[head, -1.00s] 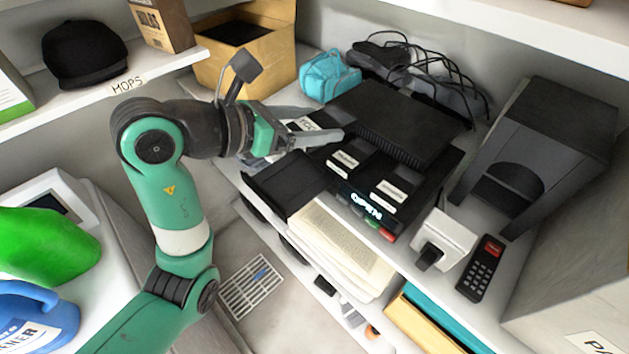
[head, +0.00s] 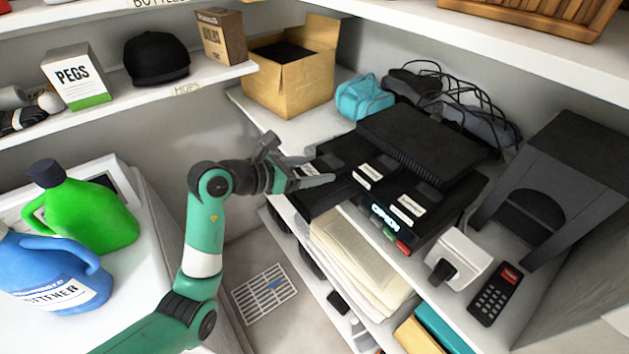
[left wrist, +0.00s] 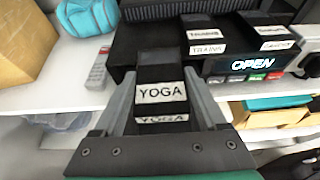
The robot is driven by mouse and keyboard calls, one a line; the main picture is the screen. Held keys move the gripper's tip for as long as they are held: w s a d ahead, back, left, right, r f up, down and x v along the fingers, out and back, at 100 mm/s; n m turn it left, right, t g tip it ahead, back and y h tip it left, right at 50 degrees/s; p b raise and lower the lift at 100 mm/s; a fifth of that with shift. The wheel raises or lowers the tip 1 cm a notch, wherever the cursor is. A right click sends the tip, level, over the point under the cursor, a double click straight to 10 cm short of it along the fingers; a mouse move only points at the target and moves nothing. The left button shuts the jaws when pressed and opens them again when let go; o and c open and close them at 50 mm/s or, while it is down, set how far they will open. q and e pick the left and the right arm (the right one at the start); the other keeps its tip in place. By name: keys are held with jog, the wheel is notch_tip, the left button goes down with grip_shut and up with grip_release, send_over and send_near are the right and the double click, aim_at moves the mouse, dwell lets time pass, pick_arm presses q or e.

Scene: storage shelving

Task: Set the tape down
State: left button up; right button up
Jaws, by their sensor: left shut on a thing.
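The tape is a black cassette with white YOGA labels (left wrist: 160,92), held between the two fingers of my left gripper (left wrist: 158,105) in the left wrist view. In the head view my left gripper (head: 312,179) is shut on it at the left end of the black unit; the tape (head: 308,169) is partly hidden there by the fingers. I cannot tell whether the tape touches the surface under it. Other labelled black tapes (head: 368,172) sit to its right on the black unit with an OPEN display (head: 385,218). My right gripper is not in view.
A cardboard box (head: 290,85) and a teal bag (head: 364,98) stand behind. A black slab (head: 425,140) lies on top of the unit. A white device (head: 460,257) and a remote (head: 495,294) are to the right. Some shelf beside the box is bare.

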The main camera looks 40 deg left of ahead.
pick_arm(q)
jog(key=shift+f, duration=1.8)
jog(key=shift+f, duration=0.15)
jog(key=o, duration=1.4)
jog(key=shift+s+r, duration=0.15)
jog(key=shift+r, duration=0.1)
jog(key=v, duration=1.1)
jog(key=shift+s+r, duration=0.1)
jog(key=shift+s, duration=0.2)
